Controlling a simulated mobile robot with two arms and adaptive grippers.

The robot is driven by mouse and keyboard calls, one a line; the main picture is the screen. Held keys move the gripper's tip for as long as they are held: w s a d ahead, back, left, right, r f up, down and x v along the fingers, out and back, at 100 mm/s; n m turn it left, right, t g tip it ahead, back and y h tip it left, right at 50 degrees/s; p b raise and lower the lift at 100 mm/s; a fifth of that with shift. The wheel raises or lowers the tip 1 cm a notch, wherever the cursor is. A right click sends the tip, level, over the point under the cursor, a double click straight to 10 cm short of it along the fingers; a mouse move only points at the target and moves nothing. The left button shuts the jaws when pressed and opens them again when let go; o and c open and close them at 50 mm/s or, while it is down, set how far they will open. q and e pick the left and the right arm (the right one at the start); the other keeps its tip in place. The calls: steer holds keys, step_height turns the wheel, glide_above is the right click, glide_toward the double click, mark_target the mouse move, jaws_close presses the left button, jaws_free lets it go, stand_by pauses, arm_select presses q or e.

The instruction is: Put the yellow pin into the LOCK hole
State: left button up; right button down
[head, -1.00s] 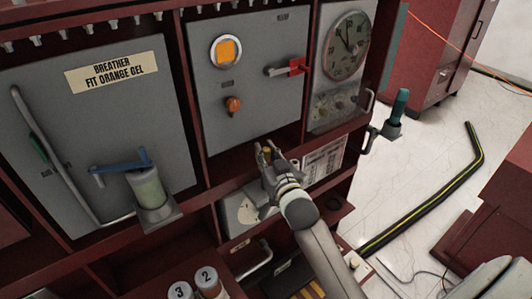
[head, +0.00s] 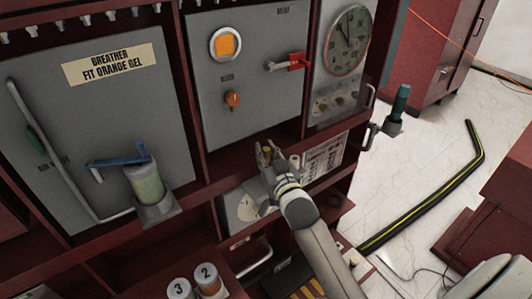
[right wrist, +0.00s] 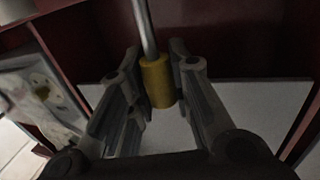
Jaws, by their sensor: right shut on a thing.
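My right gripper (head: 268,152) is in front of the shelf below the middle grey panel, with its arm coming up from the lower right. In the right wrist view its two fingers (right wrist: 157,85) are on either side of the yellow pin (right wrist: 158,80). The pin has a yellow cylindrical grip and a thin metal rod running up out of the top of the picture. In the head view only a small yellow bit of the pin shows between the fingers. I cannot make out a LOCK hole or its label. My left gripper is not in view.
A breather jar (head: 147,184) stands left. Numbered canisters (head: 206,278) stand low in front.

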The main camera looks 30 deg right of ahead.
steer(key=shift+f+b, duration=1.4)
steer(key=shift+f, duration=0.65)
steer(key=c, duration=1.2)
jaws_free()
steer(key=shift+c, duration=0.2)
steer(key=shift+s, duration=0.1)
steer(key=s+a, duration=0.1)
steer(key=s, duration=1)
steer(key=shift+s+a, duration=0.25)
steer(key=shift+s, duration=0.15)
